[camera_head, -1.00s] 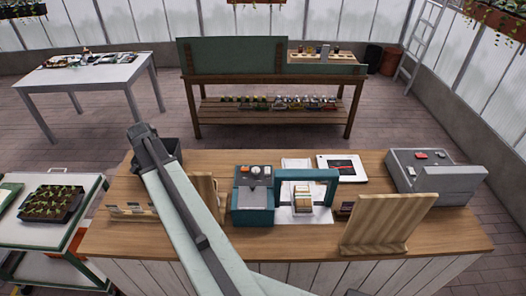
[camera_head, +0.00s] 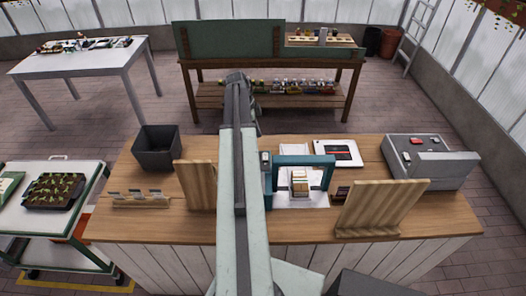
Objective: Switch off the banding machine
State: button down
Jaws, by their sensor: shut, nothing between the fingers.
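The banding machine is a teal unit on the wooden counter. Its arch (camera_head: 305,160) stands over a white plate with a small banded bundle (camera_head: 299,183) under it. My own pale arm crosses in front of the machine's left body and control panel. Only a thin right edge of that body (camera_head: 267,172) shows, so the switch is hidden. The dark far joint of my arm appears above the counter's back edge. My gripper's fingers cannot be made out; they seem hidden behind my arm.
Wooden boards (camera_head: 195,185) and (camera_head: 385,207) stand upright either side of the machine. A dark bin (camera_head: 156,150) is at the back left, a grey device (camera_head: 430,163) at the right. A white tablet-like panel (camera_head: 337,153) lies behind the arch. The counter's front left (camera_head: 150,224) is clear.

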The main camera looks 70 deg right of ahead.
jog(key=shift+s+d+f+b, duration=0.1)
jog(key=shift+d+f+b, duration=0.35)
jog(key=shift+f+b, duration=0.35)
jog(key=shift+s+d+f+b, duration=0.1)
jog(key=shift+d+f+b, duration=0.35)
jog(key=shift+f+b, duration=0.35)
jog(key=shift+r, duration=0.1)
jog(key=d+p+v, duration=0.1)
jog(key=p+v, duration=0.5)
jog(key=w+a+f+b, duration=0.1)
jog(key=w+a, duration=0.4)
jog(key=w, duration=0.5)
jog(key=shift+w, duration=0.4)
jog(key=shift+a+f, duration=0.1)
jog(key=shift+a, duration=0.05)
